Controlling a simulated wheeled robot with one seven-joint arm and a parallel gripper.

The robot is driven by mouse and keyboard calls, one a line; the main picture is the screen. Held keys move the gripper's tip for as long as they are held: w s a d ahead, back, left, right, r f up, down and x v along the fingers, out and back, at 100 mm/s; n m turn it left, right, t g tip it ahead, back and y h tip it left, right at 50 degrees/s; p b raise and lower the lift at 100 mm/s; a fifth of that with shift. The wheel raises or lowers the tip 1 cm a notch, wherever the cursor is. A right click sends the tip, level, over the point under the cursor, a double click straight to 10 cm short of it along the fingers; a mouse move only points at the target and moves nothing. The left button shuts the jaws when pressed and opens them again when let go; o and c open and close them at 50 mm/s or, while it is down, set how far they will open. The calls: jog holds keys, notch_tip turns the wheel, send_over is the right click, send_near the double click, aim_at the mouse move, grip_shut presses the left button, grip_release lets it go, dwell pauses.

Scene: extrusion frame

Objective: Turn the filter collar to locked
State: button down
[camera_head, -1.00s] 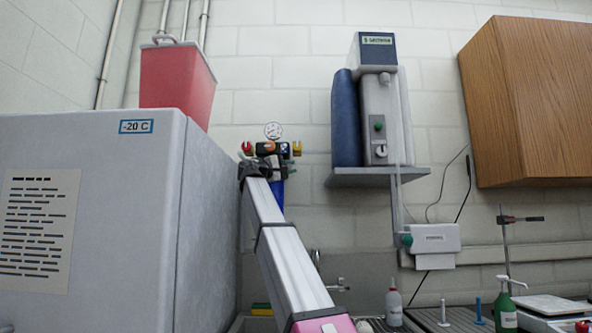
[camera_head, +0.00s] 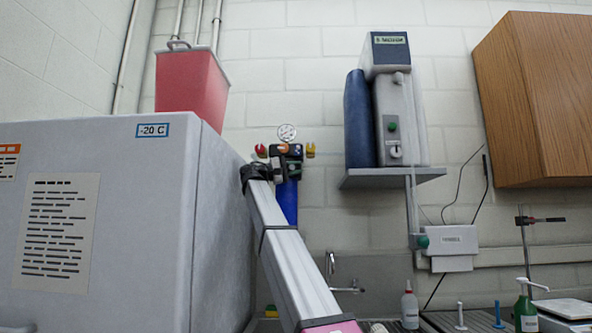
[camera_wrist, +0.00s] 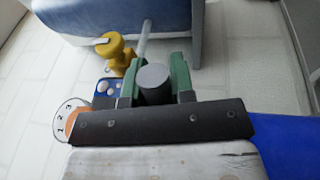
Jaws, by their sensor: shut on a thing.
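The filter unit is on the wall, with a round gauge (camera_head: 287,132) on top, a red knob (camera_head: 261,151), a yellow knob (camera_head: 310,150) and a blue bowl (camera_head: 287,203) below. My gripper (camera_head: 278,168) is at its front and hides its middle, so the collar cannot be made out clearly in the head view. In the wrist view, my gripper's green fingers (camera_wrist: 154,82) are shut on a grey round part (camera_wrist: 153,79) seen end-on. I cannot tell from its shape whether it belongs to the collar. The yellow knob (camera_wrist: 116,52) is just beside the fingers.
A large grey freezer (camera_head: 150,230) stands close to the left of my arm, with a red bin (camera_head: 190,85) on top. A water purifier (camera_head: 392,120) sits on a wall shelf (camera_head: 390,180) to the right. Bottles and a scale stand on the bench at lower right.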

jog(key=c, duration=1)
grip_release()
jog(key=shift+o, duration=0.2)
